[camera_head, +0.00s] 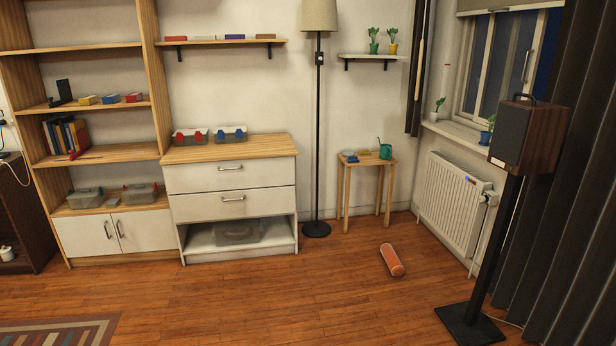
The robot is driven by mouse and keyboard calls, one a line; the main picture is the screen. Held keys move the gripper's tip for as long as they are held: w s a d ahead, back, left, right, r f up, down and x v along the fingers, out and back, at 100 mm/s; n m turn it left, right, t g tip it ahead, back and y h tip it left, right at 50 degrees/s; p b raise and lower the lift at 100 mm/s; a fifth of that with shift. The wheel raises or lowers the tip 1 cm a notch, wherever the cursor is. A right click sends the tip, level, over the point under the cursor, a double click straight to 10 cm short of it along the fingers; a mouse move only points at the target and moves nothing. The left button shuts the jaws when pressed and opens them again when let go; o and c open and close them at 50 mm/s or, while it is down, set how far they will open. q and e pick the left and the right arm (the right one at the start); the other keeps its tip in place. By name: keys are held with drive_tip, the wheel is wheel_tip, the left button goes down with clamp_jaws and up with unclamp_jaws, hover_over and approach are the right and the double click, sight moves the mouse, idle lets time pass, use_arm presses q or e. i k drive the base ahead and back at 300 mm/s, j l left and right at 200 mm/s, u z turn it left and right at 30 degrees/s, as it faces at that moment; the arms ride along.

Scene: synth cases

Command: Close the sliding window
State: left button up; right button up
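The sliding window (500,72) is in the right wall, at the upper right of the head view. It has pale frames, and a vertical handle (526,65) shows on the right part of a sash. A dark blue strip (547,48) shows to the right of that sash; I cannot tell for sure whether it is glass or an open gap. The dark curtain and the speaker hide the window's right end and lower right corner. Neither of my grippers is in view.
A speaker (530,135) on a black stand (492,235) stands before the window, beside a long dark curtain (570,200). A radiator (455,203) is below the sill, which bears potted plants. An orange cylinder (392,260) lies on the wooden floor.

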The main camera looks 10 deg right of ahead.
sight(515, 41)
drive_tip(key=i+z, duration=0.2)
drive_tip(key=i, duration=0.3)
drive_tip(key=i+z, duration=0.15)
drive_tip(key=i, duration=0.3)
drive_tip(key=i+j+z, duration=0.2)
drive_tip(key=i, duration=0.3)
drive_tip(key=i+j+z, duration=0.2)
drive_tip(key=i, duration=0.25)
drive_tip(key=i+l+z, duration=0.1)
drive_tip(key=i+z, duration=0.2)
drive_tip(key=i, duration=0.2)
drive_tip(key=i+z, duration=0.3)
drive_tip(key=i, duration=0.25)
drive_tip(key=i+j+z, duration=0.1)
drive_tip(key=i+z, duration=0.25)
drive_tip(key=i, duration=0.15)
drive_tip(key=i+j+z, duration=0.3)
drive_tip(key=i, duration=0.2)
